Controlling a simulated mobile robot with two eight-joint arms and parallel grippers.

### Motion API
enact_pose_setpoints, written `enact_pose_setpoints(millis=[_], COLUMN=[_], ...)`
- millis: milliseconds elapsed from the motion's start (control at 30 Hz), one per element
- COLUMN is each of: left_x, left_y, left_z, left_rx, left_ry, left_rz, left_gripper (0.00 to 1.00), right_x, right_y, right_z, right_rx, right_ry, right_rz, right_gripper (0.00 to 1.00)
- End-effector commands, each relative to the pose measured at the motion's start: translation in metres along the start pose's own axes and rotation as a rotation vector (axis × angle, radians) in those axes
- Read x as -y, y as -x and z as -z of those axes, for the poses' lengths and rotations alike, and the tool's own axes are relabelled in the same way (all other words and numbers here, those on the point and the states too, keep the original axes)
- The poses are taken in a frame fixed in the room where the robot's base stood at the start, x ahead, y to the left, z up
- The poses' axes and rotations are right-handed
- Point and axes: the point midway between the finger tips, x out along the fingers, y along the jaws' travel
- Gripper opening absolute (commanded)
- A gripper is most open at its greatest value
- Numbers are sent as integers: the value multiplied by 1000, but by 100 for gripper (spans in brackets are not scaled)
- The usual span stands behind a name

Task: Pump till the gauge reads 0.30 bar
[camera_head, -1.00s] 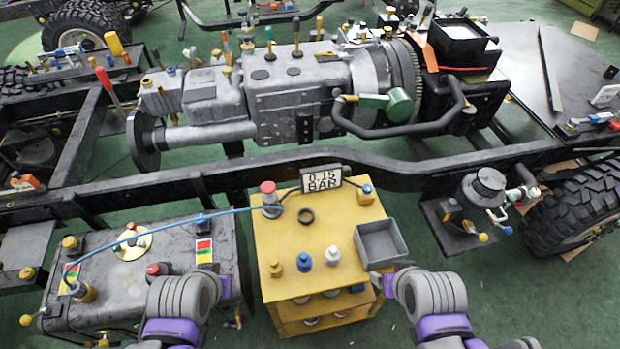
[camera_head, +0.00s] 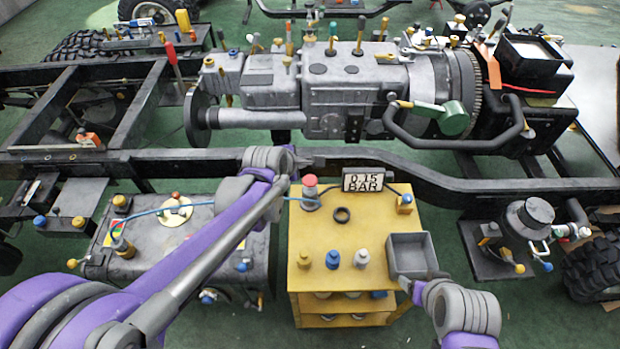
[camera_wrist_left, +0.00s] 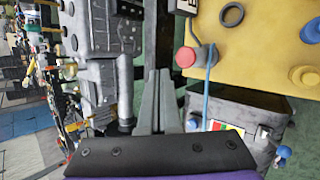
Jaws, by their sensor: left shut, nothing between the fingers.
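The gauge (camera_head: 363,180) is a small white sign on the back of the yellow cart (camera_head: 325,232) and reads 0.15 BAR. The pump (camera_head: 310,197) is a grey cylinder with a red cap at the cart's back left corner. It also shows in the left wrist view (camera_wrist_left: 197,60). A blue hose (camera_head: 160,210) runs left from it. My left gripper (camera_head: 312,159) is shut and empty, behind and above the red cap; its closed fingers (camera_wrist_left: 158,78) show in the left wrist view, apart from the cap. My right gripper (camera_head: 407,284) is at the grey tray's front edge; its fingers are too small to read.
The grey tray (camera_head: 432,262) sits at the cart's right edge. Three small bottles, yellow (camera_head: 304,260), blue (camera_head: 333,260) and white (camera_head: 362,258), and a black ring (camera_head: 342,215) are on top. A dark chassis rail (camera_head: 450,178) runs behind the cart.

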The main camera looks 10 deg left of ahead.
Motion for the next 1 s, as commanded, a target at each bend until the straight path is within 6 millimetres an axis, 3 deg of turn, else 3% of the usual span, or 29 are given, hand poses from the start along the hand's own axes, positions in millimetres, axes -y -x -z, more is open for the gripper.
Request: enact_pose_setpoints(millis=[100,300,767,1000], left_x=[-14,-23,-23,-13], left_y=[-21,-38,-41,-52], left_z=[-6,-10,-10,-5], left_rx=[19,37,39,38], left_ry=[168,322,343,343], left_rz=[-20,-34,-35,-33], left_gripper=[0,0,0,0], right_x=[0,0,0,0], right_y=[2,2,2,-6], right_z=[2,3,2,-7], right_rx=[-2,-3,-2,7], right_ry=[0,0,0,0], right_rz=[0,0,0,0], right_gripper=[72,72,72,72])
